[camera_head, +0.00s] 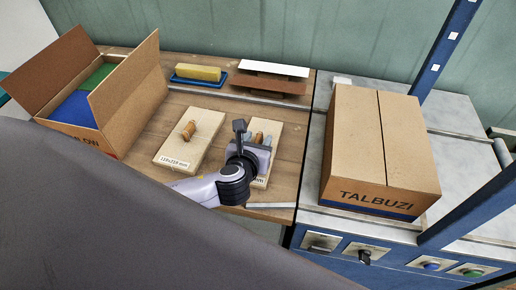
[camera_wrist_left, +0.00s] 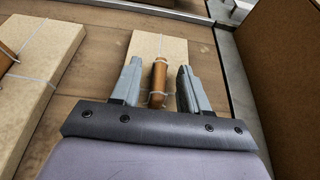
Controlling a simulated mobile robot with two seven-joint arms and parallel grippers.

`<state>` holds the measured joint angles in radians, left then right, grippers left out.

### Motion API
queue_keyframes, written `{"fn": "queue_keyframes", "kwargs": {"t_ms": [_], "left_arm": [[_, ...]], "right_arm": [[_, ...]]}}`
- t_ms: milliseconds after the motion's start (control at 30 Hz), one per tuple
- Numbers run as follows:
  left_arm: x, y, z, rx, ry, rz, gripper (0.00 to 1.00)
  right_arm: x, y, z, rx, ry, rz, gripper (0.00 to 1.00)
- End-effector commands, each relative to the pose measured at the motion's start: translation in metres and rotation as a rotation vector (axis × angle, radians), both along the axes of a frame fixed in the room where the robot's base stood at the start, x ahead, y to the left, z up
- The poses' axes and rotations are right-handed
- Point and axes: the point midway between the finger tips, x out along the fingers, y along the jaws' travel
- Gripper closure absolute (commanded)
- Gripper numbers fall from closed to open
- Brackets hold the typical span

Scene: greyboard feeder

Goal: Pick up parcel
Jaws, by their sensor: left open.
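Two flat, pale parcels with wooden handles tied on lie on the wooden table. The left parcel (camera_head: 174,158) has a label on its front edge. The right parcel (camera_head: 270,130) is partly hidden by my left gripper (camera_head: 257,139). In the left wrist view, the right parcel's handle (camera_wrist_left: 158,82) stands between the two open fingers of my left gripper (camera_wrist_left: 159,68), with a gap on each side. Part of the left parcel (camera_wrist_left: 40,75) shows at the left there. My right gripper is not in view.
An open cardboard box (camera_head: 130,108) with blue and green contents stands at the left. A closed TALBUZI carton (camera_head: 350,135) stands on the grey machine (camera_head: 440,215) at the right. A yellow block (camera_head: 198,73) on a blue tray and a white-topped stack (camera_head: 272,69) lie behind.

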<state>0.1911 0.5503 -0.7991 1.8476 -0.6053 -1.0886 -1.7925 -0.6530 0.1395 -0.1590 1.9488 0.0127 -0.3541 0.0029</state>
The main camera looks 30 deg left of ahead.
Motion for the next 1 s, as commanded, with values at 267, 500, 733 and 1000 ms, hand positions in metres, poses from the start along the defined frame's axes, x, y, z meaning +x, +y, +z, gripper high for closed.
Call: {"fn": "queue_keyframes", "kwargs": {"t_ms": [267, 500, 733, 1000], "left_arm": [[0.001, 0.0, 0.0, -0.001, 0.0, 0.0, 0.65], [0.002, 0.0, 0.001, -0.001, -0.003, -0.001, 1.0], [0.001, 0.0, 0.002, 0.0, -0.003, 0.0, 1.0], [0.002, 0.001, 0.03, 0.0, -0.007, 0.001, 1.0]], "right_arm": [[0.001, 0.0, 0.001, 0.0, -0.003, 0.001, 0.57], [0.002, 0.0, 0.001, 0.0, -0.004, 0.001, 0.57], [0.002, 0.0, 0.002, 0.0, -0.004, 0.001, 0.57], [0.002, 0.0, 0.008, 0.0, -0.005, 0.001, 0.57]]}}
